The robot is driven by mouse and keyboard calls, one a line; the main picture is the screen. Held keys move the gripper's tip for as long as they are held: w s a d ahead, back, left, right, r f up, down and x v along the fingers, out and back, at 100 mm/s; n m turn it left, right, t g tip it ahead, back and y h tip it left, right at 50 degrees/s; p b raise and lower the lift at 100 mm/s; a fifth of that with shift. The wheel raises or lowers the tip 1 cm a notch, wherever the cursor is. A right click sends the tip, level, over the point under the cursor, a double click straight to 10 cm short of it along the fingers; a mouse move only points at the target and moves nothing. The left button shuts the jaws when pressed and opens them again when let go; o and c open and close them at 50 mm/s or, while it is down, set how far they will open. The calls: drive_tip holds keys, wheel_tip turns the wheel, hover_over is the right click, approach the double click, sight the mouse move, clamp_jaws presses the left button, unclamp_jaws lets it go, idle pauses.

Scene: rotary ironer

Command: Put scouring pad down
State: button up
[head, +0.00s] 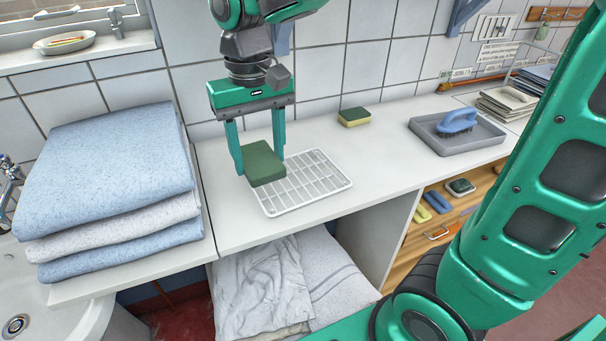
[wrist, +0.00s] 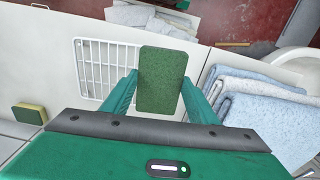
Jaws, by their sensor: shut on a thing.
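The scouring pad (head: 263,164) is a dark green block, held between the fingers of my gripper (head: 258,160). In the wrist view the green pad (wrist: 162,80) shows flat between the two teal fingers of my gripper (wrist: 160,98). My gripper is shut on it. The pad is over the left part of a white wire rack (head: 322,184) on the white counter; the rack also shows in the wrist view (wrist: 92,70). I cannot tell whether the pad touches the rack.
A green and yellow sponge (head: 354,117) lies on the counter (head: 225,222) near the wall. A grey tray (head: 440,147) with a blue brush (head: 458,121) is at the right. Folded towels (head: 105,170) are stacked at the left. An open drawer (head: 462,207) sits below the counter.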

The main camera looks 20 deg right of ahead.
hover_over(297, 178)
wheel_tip(297, 178, down, 7)
drive_tip(key=shift+r, duration=0.1)
drive_tip(key=shift+f, duration=2.1)
drive_tip(key=shift+d+f, duration=0.1)
drive_tip(key=o, duration=0.9)
